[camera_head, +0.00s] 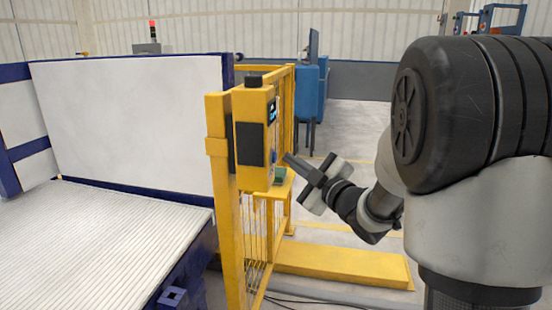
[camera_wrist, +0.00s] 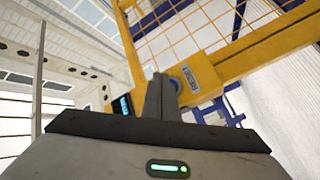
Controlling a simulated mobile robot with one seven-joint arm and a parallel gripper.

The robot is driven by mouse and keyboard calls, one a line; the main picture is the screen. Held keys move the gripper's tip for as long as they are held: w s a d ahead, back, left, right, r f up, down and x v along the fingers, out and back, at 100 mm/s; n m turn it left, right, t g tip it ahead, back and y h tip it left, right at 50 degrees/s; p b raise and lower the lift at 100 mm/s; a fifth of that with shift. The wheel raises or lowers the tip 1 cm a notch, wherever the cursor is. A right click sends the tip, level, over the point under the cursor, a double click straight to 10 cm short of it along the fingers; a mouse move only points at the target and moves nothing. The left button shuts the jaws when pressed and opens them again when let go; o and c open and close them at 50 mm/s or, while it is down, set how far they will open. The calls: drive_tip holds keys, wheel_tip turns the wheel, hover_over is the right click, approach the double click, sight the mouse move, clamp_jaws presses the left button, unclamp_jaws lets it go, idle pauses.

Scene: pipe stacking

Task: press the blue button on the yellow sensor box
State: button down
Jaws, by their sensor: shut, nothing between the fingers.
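The yellow sensor box (camera_head: 257,180) is mounted on a yellow post in the middle of the head view, with a dark panel on its near side and a small display on its right face. In the wrist view the box's yellow face (camera_wrist: 207,72) fills the upper middle. The round blue button (camera_wrist: 188,75) shows there beside a RESET label, just right of my fingertips and partly hidden by them. My gripper (camera_head: 288,157) is shut and empty, its fingertips close to the box's right face. It also shows in the wrist view (camera_wrist: 162,78). I cannot tell whether it touches the button.
A yellow mesh fence (camera_head: 258,235) stands below and behind the box. A white ribbed conveyor bed (camera_head: 90,240) with a tall white panel (camera_head: 135,115) is at left. A yellow floor beam (camera_head: 340,266) lies below my arm. Open floor lies behind it.

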drive_tip(key=shift+a, duration=0.1)
drive_tip(key=shift+w+a+b, duration=0.1)
drive_tip(key=shift+a+b, duration=0.15)
drive_tip(key=shift+b, duration=0.05)
drive_tip(key=shift+w+a, duration=0.15)
drive_tip(key=shift+a, duration=0.3)
idle(0.5)
drive_tip(key=shift+d+b, duration=0.1)
drive_tip(key=shift+b, duration=0.2)
drive_tip(key=shift+s+d, duration=0.25)
drive_tip(key=shift+d, duration=0.45)
drive_tip(key=shift+s+d+b, duration=0.2)
drive_tip(key=shift+s+d, duration=0.05)
drive_tip(key=shift+d, duration=0.55)
drive_tip(key=shift+s+d+b, duration=0.15)
drive_tip(key=shift+s+d, duration=0.15)
drive_tip(key=shift+d, duration=0.5)
drive_tip(key=shift+s+d+b, duration=0.2)
drive_tip(key=shift+s+d, duration=0.05)
drive_tip(key=shift+d, duration=0.55)
drive_tip(key=shift+r, duration=0.1)
